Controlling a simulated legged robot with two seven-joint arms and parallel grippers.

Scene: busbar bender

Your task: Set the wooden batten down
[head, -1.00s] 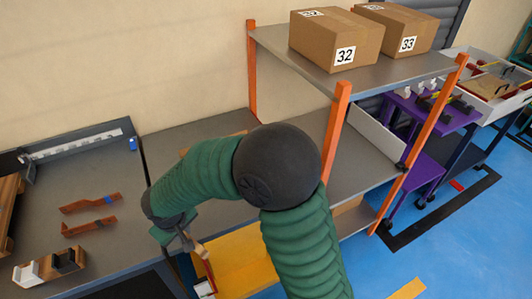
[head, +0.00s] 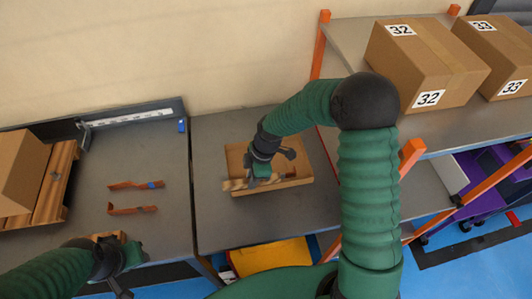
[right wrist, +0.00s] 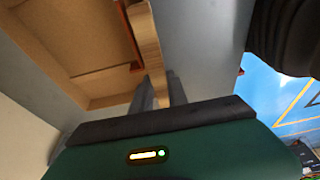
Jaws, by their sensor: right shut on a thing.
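The wooden batten (head: 236,184) is a pale wood strip near the front left of a shallow tan tray (head: 299,185) in the head view. My right gripper (head: 253,182) is shut on it, over the tray. Its fingers hide part of the batten, and I cannot tell whether the batten touches the tray. In the right wrist view the batten (right wrist: 147,42) runs up from the fingers (right wrist: 163,92), beside the tray's inside (right wrist: 60,40). My left gripper (head: 128,262) is at the lower left by a small wooden block (head: 108,236); its jaws are unclear.
Two copper-coloured bent strips (head: 135,185) lie on the grey table (head: 155,225) at left. A wooden pallet (head: 55,185) with a box stands at the far left. An orange shelf post (head: 411,158) and cartons (head: 425,62) are right of my right arm.

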